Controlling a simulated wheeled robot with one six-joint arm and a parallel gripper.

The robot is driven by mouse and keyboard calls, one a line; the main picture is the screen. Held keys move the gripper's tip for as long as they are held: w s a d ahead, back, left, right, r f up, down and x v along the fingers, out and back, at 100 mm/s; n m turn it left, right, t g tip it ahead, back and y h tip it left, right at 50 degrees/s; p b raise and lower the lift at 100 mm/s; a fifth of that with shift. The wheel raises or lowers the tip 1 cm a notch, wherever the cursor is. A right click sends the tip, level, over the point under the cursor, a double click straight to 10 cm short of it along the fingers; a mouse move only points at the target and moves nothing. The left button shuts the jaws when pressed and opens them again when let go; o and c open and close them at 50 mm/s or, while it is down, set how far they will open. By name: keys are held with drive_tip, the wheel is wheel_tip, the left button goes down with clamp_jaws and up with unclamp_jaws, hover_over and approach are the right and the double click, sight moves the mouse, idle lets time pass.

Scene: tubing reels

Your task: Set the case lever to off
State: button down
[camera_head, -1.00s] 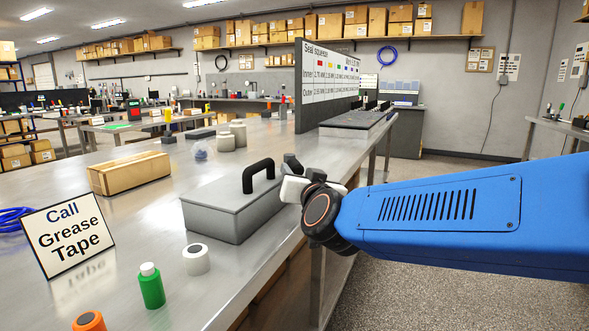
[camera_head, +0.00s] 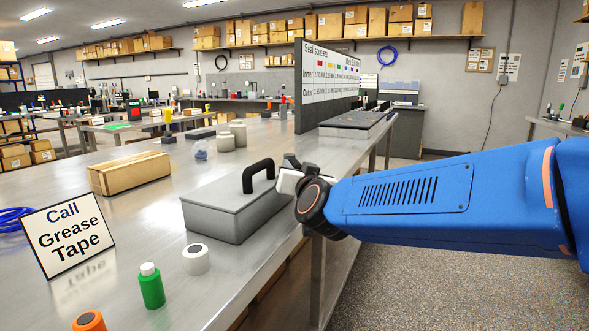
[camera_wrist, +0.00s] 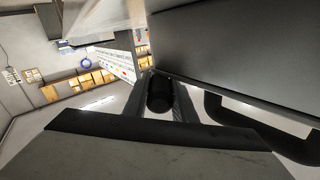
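The grey case (camera_head: 235,212), with a black arched handle (camera_head: 257,170) on its lid, sits at the bench's right edge. My gripper (camera_head: 288,164) is at the case's right end, close to its far corner. In the wrist view the case's grey face (camera_wrist: 240,45) fills the upper right and the handle (camera_wrist: 275,138) shows at lower right. A dark round-ended piece (camera_wrist: 160,93), perhaps the lever's knob, lies between my two fingers. I cannot tell whether they press on it. The lever is not visible in the head view, and no off marking shows.
A cardboard box (camera_head: 130,173), a white roll (camera_head: 196,259), a green bottle (camera_head: 151,286) and a sign (camera_head: 68,234) stand on the metal bench (camera_head: 120,240). A dark panel board (camera_head: 325,85) rises behind. The floor right of the bench is clear.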

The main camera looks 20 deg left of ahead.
drive_tip(key=shift+w+d+n+g+y, duration=0.2)
drive_tip(key=shift+d+n+g+y, duration=0.1)
drive_tip(key=shift+n+g+y, duration=0.15)
drive_tip(key=shift+w+d+n+g+y, duration=0.2)
drive_tip(key=shift+d+n+g+y, duration=0.05)
drive_tip(key=shift+n+g+y, duration=0.35)
drive_tip(key=shift+w+d+n+g+y, duration=0.2)
drive_tip(key=shift+n+g+y, duration=0.2)
drive_tip(key=shift+y, duration=0.25)
drive_tip(key=shift+w+d+n+g+y, duration=0.25)
drive_tip(key=shift+w+n+g+y, duration=0.15)
drive_tip(key=shift+n+g+y, duration=0.45)
drive_tip(key=shift+w+d+n+g+y, duration=0.25)
drive_tip(key=shift+w+n+g+y, duration=0.25)
drive_tip(key=shift+g, duration=0.6)
drive_tip(key=shift+w+d+n+g+y, duration=0.15)
drive_tip(key=shift+w+n+g+y, duration=0.25)
drive_tip(key=shift+n+g, duration=0.5)
drive_tip(key=shift+w+d+n+g+y, duration=0.15)
drive_tip(key=shift+w+n+g+y, duration=0.35)
drive_tip(key=shift+g, duration=0.7)
drive_tip(key=shift+w+n+g, duration=0.1)
drive_tip(key=shift+n+g, duration=0.6)
drive_tip(key=shift+g, duration=0.2)
drive_tip(key=shift+r, duration=0.1)
drive_tip(key=c, duration=1.5)
unclamp_jaws()
drive_tip(key=shift+o, duration=0.2)
drive_tip(key=shift+d, duration=0.1)
